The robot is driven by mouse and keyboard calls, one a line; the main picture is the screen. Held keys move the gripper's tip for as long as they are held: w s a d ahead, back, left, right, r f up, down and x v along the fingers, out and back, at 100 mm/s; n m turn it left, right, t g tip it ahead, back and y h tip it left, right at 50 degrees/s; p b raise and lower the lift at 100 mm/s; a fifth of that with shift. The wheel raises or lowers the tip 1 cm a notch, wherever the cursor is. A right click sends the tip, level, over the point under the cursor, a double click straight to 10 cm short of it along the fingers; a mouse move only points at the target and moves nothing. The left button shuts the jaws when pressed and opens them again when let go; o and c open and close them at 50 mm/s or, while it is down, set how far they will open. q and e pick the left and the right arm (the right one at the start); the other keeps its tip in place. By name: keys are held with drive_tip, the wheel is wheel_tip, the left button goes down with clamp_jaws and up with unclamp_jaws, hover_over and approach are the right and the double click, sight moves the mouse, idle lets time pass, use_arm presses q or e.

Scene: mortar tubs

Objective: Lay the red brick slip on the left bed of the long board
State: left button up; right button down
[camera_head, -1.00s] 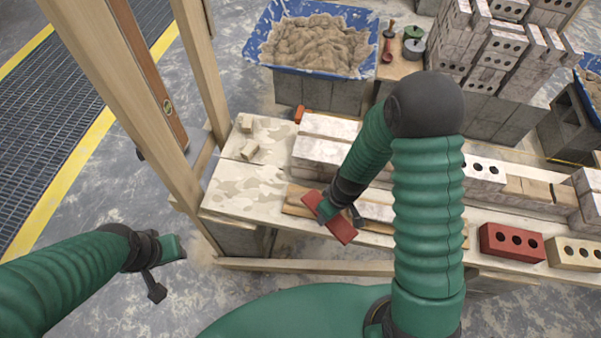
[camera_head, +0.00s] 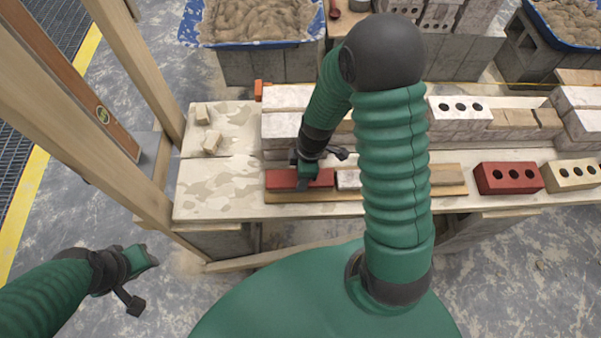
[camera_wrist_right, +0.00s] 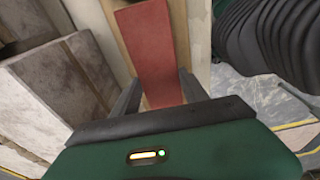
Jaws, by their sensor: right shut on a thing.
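The red brick slip (camera_head: 281,180) lies flat along the left end of the long wooden board (camera_head: 300,197), in line with it. My right gripper (camera_head: 306,182) is shut on the slip from above. In the right wrist view, the red slip (camera_wrist_right: 150,50) runs between the two dark fingers of the gripper (camera_wrist_right: 160,95), over the board (camera_wrist_right: 182,30). Whether the slip rests fully on the bed is hard to tell; the bed under it is hidden. A pale patch (camera_head: 348,180) shows on the board right of the slip. My left gripper (camera_head: 142,280) is open and empty, off the bench.
Pale blocks (camera_head: 286,126) stand just behind the board. A red holed brick (camera_head: 508,178) and a cream one (camera_head: 571,175) sit to the right. The bench's front left (camera_head: 215,190) is clear. A mortar tub (camera_head: 255,20) stands behind.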

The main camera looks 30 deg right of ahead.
drive_tip(key=shift+f, duration=0.3)
idle(0.5)
drive_tip(key=c, duration=0.5)
unclamp_jaws()
